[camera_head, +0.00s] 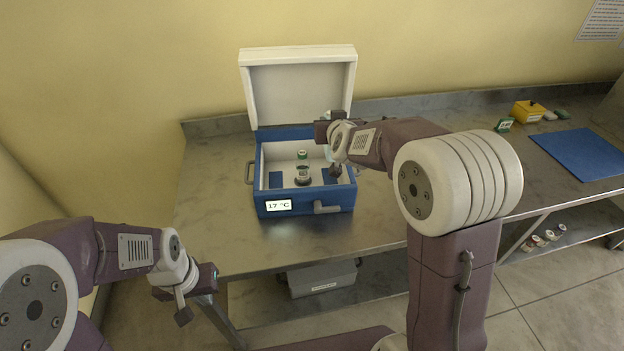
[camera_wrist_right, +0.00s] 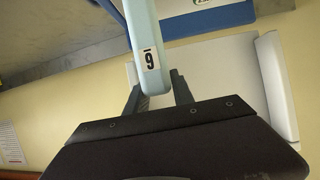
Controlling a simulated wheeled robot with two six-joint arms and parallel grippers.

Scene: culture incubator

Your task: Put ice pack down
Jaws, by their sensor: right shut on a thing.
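A light blue ice pack (camera_wrist_right: 142,35) with a black-on-white number label is held in my right gripper (camera_wrist_right: 158,92) in the right wrist view. In the head view only a pale sliver of the pack (camera_head: 328,153) shows beside my right gripper, which is over the right side of the open blue box (camera_head: 275,205). The arm and gripper hide part of the box's inside. My left gripper (camera_head: 198,297) is empty, with its fingers apart, in front of the table's left front edge.
The box's white lid (camera_head: 300,90) stands open at the back. A green-capped vial (camera_head: 302,155) and a dark round item (camera_head: 303,178) are inside, with dark blue pads (camera_head: 275,180). The display (camera_head: 278,205) reads 17 °C. A blue mat (camera_head: 582,152) and yellow container (camera_head: 528,112) lie right.

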